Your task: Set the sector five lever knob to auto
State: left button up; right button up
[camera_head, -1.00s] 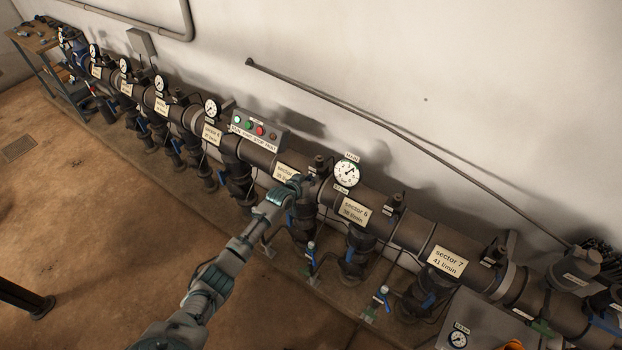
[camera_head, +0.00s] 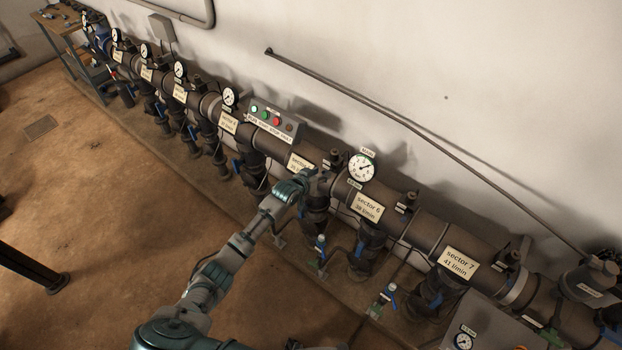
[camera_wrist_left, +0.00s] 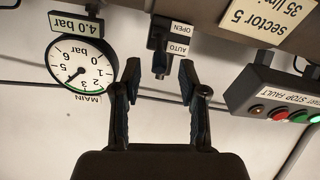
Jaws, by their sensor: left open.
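The sector five lever knob (camera_wrist_left: 160,58) is a small black lever in the left wrist view, which is upside down. Beside it are OPEN and AUTO labels (camera_wrist_left: 180,38). Its lower end hangs between the fingertips of my left gripper (camera_wrist_left: 160,68), with gaps on both sides. I cannot tell for sure which label it points to. The left gripper is open and empty; in the head view it (camera_head: 316,177) is at the pipe beside the sector 5 plate (camera_head: 300,162), which it partly covers. The plate also shows in the wrist view (camera_wrist_left: 268,22). My right gripper is not in view.
A pressure gauge (camera_head: 362,167) stands right of the left hand; it also shows in the wrist view (camera_wrist_left: 80,67). A control box with lit buttons (camera_head: 272,121) sits to the left. The sector 6 plate (camera_head: 367,207) and other valves line the pipe. The floor in front is open.

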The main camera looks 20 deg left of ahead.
pick_arm(q)
jog(key=v, duration=0.8)
jog(key=shift+a+r, duration=0.1)
